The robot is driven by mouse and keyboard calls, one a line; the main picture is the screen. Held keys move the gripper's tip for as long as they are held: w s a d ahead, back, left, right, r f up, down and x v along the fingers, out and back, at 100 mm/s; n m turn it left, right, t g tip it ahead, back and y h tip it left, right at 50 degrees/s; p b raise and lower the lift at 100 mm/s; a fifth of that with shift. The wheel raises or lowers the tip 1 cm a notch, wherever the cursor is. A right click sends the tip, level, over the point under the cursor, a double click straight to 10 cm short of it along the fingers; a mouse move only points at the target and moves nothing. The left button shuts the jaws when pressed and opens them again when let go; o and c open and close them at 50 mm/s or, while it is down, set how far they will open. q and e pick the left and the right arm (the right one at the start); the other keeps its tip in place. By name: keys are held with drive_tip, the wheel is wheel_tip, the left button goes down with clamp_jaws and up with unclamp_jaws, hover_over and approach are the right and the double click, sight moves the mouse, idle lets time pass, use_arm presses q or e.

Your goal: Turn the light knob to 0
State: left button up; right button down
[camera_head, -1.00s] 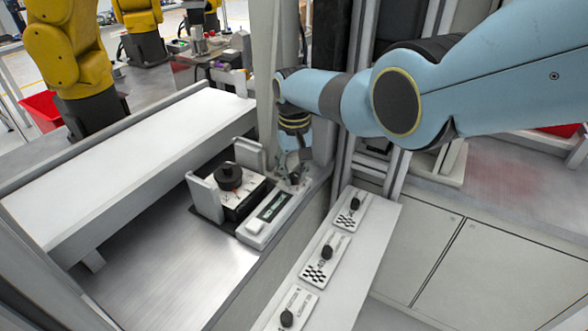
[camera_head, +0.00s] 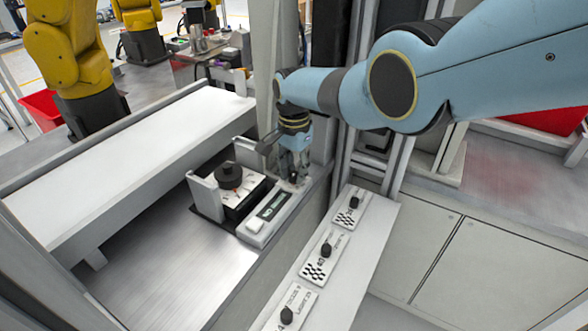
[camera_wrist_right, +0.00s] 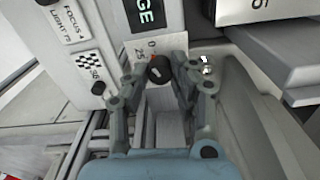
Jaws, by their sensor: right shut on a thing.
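My right gripper (camera_head: 295,177) reaches down to the far end of a white control unit (camera_head: 256,238) with a small display. In the right wrist view, its two fingers (camera_wrist_right: 160,76) are shut on a small black knob (camera_wrist_right: 158,70), one on each side. The knob bears a pale mark, and a red mark and a printed 0 show just above it. The word ending in GE shows on the display (camera_wrist_right: 146,14). My left gripper is not in view.
A black dial (camera_head: 228,176) stands on a block between grey uprights, left of the unit. A white ledge (camera_head: 346,290) in front carries several labelled plates with black knobs (camera_head: 326,250). A long white bench (camera_head: 120,165) lies left. A grey post rises close behind the gripper.

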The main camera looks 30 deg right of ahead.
sight(294, 173)
drive_tip(key=shift+m, duration=1.6)
drive_tip(key=c, duration=1.1)
unclamp_jaws()
drive_tip(key=shift+w+r, duration=0.1)
drive_tip(key=shift+r, duration=0.55)
wheel_tip(294, 173, up, 11)
drive_tip(key=shift+f, duration=0.2)
